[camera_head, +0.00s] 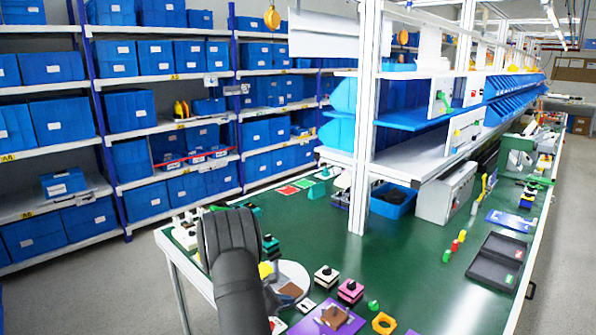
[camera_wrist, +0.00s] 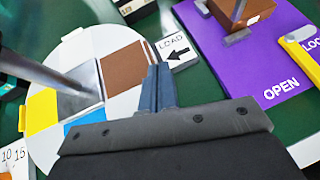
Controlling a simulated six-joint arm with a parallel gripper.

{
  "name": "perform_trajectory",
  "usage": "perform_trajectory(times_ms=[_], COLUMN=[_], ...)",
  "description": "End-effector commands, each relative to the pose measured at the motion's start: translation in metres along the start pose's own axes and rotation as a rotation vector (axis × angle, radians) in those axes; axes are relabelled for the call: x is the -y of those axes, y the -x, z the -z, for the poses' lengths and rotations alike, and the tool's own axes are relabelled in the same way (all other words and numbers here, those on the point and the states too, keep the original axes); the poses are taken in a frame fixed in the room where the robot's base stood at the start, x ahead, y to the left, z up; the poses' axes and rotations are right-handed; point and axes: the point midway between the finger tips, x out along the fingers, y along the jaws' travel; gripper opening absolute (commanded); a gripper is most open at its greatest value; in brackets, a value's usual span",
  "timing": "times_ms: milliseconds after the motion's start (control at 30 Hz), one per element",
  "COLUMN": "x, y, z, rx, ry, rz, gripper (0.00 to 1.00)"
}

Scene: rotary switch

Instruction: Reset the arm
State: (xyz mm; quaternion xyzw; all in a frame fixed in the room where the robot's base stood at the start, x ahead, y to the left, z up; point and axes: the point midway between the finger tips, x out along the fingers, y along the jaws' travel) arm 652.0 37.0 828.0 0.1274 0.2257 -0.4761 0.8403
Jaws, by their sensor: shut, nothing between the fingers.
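My arm (camera_head: 235,262) reaches over the near left part of the green table in the head view and hides my gripper there. In the wrist view my gripper (camera_wrist: 158,82) is shut and empty, its fingertips in front of the round white disc. The disc (camera_wrist: 95,42) has yellow, blue, grey and brown fields. It also shows in the head view, partly behind my arm (camera_head: 296,276). A grey rod-like part (camera_wrist: 45,76) crosses the disc from the left. I cannot tell whether my fingers touch the disc.
A label reading LOAD with an arrow (camera_wrist: 176,50) lies beside the disc. A purple plate marked OPEN (camera_wrist: 268,72) with a brown block lies right. Black and pink switch blocks (camera_head: 350,291) and an orange part (camera_head: 383,323) stand nearby. A shelf post (camera_head: 363,130) rises behind.

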Motion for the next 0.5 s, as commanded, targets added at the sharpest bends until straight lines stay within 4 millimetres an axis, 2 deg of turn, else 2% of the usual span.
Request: perform_trajectory(times_ms=[167, 500], x=[-0.0016, 0.0014], y=[0.005, 0.0019], z=[0.0025, 0.0005], rx=[0.0, 0.0], ry=[0.001, -0.001], rz=[-0.002, 0.0], gripper=[0.0, 0.0])
